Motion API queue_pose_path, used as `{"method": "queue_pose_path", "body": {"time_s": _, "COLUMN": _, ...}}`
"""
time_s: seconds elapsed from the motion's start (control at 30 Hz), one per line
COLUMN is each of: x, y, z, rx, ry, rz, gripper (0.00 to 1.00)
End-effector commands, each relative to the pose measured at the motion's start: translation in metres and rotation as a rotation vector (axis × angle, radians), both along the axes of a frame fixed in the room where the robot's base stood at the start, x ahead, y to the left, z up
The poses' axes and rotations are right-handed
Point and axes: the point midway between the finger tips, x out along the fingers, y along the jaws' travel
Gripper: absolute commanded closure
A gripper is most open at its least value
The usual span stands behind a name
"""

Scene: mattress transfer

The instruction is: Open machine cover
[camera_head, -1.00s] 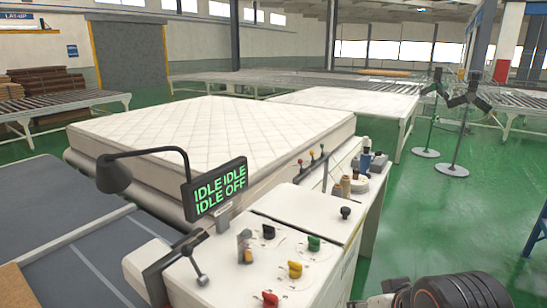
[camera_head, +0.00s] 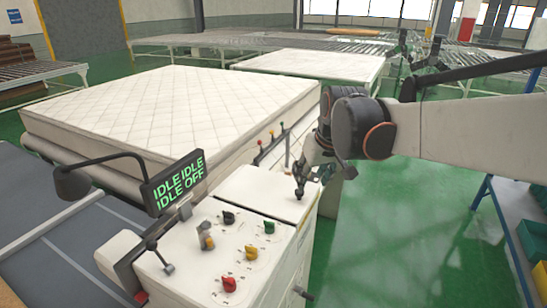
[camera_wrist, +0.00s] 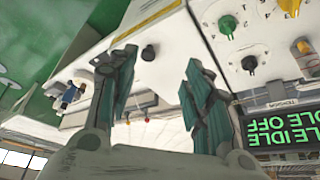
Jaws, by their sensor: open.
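The machine cover (camera_head: 255,190) is a flat white panel on top of the white machine, lying closed. Its small black knob (camera_wrist: 148,52) shows in the wrist view, just beyond and between my fingertips. My gripper (camera_wrist: 160,58) is open and empty, with teal-grey fingers on either side of the knob's line. In the head view, my gripper (camera_head: 301,188) points down at the right end of the cover and largely hides the knob. I cannot tell whether a finger touches it.
The control panel carries a red knob (camera_head: 229,284), a yellow knob (camera_head: 251,253) and a green knob (camera_head: 269,227). A display (camera_head: 178,183) reads IDLE and OFF. A quilted mattress (camera_head: 165,105) lies behind. Green floor is clear at right; a blue-framed rack (camera_head: 497,205) stands there.

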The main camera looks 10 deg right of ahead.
Motion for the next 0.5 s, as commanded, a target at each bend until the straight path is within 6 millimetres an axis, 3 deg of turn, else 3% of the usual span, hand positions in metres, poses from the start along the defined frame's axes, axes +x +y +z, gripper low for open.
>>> {"method": "queue_pose_path", "body": {"time_s": 0.1, "x": 0.031, "y": -0.001, "z": 0.007, "rx": 0.002, "ry": 0.020, "rz": 0.015, "gripper": 0.55}}
{"method": "queue_pose_path", "body": {"time_s": 0.2, "x": 0.046, "y": -0.002, "z": 0.006, "rx": 0.002, "ry": 0.034, "rz": 0.026, "gripper": 0.55}}
{"method": "queue_pose_path", "body": {"time_s": 0.5, "x": 0.062, "y": -0.001, "z": -0.009, "rx": 0.001, "ry": 0.043, "rz": 0.033, "gripper": 0.55}}
